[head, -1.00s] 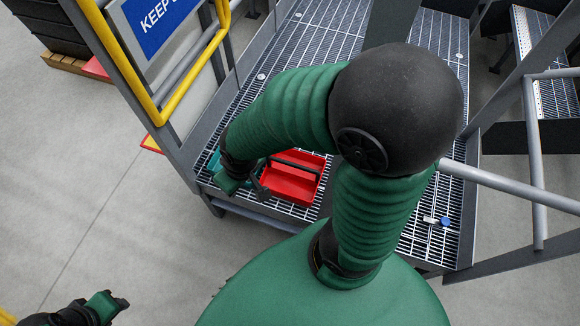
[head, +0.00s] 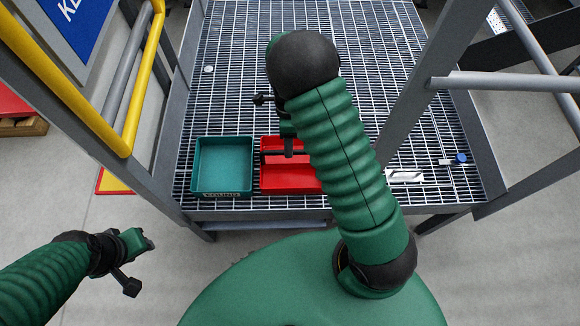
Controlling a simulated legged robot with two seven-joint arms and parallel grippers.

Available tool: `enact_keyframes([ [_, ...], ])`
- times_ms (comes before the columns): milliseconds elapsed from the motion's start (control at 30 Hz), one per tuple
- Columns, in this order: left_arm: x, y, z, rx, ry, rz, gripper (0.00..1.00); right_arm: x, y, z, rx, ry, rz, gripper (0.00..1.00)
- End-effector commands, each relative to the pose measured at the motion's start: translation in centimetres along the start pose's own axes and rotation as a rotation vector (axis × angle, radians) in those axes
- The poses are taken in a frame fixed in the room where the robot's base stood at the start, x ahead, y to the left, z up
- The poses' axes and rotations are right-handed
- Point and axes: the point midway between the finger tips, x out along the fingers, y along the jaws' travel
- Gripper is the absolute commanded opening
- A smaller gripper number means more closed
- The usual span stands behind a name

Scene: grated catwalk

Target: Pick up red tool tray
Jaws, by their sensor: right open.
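The red tool tray (head: 279,181) sits on the catwalk grating near its front edge, with a dark handle bar across it. My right forearm covers its right part. My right gripper (head: 289,150) is open and points down over the tray's handle area; I cannot tell whether it touches the handle. Its jaws are mostly hidden by my own arm. My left gripper (head: 144,240) is at the lower left, off the catwalk and away from the tray; its jaws are too small to read.
A teal tray (head: 221,165) with a label stands just left of the red tray. A white item (head: 404,176) and a small blue-capped item (head: 460,158) lie to the right. A yellow rail (head: 75,90) and grey posts flank the grating.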

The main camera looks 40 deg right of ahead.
Motion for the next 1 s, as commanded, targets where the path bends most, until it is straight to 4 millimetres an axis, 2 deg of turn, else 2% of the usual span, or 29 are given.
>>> enact_keyframes([
  [33, 0.6, 0.0, 0.2, 0.0, -0.001, 0.0, 0.36, 1.6, -0.1, -0.2, 0.001, 0.0, 0.005, 0.41],
  [100, 0.8, 0.0, 0.2, 0.0, -0.001, 0.0, 0.36, 2.7, -0.2, -0.3, 0.001, -0.001, 0.004, 0.41],
  [267, 1.2, 0.0, 0.3, 0.001, 0.0, 0.0, 0.36, 3.9, -0.2, -0.3, 0.0, 0.0, 0.001, 0.41],
  [533, 3.0, 0.0, 0.7, 0.001, 0.0, 0.0, 0.36, 8.3, -0.7, -0.5, 0.0, 0.005, 0.0, 0.41],
  [767, 2.8, 0.0, 0.7, 0.0, 0.0, 0.0, 0.36, 8.5, -0.7, -0.7, -0.001, 0.002, -0.001, 0.41],
  [1000, 2.8, 0.0, 0.7, 0.001, 0.0, 0.0, 0.36, 8.5, -0.8, -0.7, -0.001, 0.002, -0.001, 0.11],
])
